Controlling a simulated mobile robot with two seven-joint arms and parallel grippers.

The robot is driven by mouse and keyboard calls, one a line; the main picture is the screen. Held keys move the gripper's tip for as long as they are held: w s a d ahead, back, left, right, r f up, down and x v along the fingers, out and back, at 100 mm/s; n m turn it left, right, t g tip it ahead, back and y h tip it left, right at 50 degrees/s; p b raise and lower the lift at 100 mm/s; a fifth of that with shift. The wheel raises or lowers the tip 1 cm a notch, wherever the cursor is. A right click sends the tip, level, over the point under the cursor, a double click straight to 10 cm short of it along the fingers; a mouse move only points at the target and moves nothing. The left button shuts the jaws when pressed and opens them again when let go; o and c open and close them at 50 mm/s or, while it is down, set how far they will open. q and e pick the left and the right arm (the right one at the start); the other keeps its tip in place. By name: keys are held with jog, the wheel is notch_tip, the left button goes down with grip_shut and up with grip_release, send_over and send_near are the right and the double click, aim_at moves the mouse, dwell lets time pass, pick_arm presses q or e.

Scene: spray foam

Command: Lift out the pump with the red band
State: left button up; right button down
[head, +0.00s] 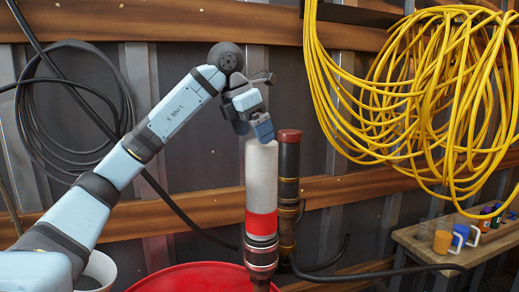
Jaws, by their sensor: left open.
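The pump with the red band (261,222) stands upright in the middle of the head view. It has a white upper cylinder (261,180), the red band below it, and a dark metal collar under that. Its lower end goes down at the rim of a red drum (190,278); how deep it sits cannot be seen. My left gripper (252,130) is open at the top of the white cylinder, its fingers pointing down. I cannot tell whether they touch it. My right gripper is not in view.
A dark pump (289,185) with a reddish top stands close behind on the right. A black hose (370,273) runs right from there. Yellow hose coils (425,90) hang upper right. A wooden bench (440,246) holds small bottles and cups. A white bucket (100,268) is lower left.

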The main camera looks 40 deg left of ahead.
aim_at(257, 142)
pick_arm(q)
jog(key=x, duration=0.3)
jog(key=shift+w+f, duration=0.1)
jog(key=shift+f, duration=0.25)
jog(key=shift+w+d+f+p, duration=0.1)
jog(key=shift+w+f+p, duration=0.2)
jog(key=shift+f, duration=0.3)
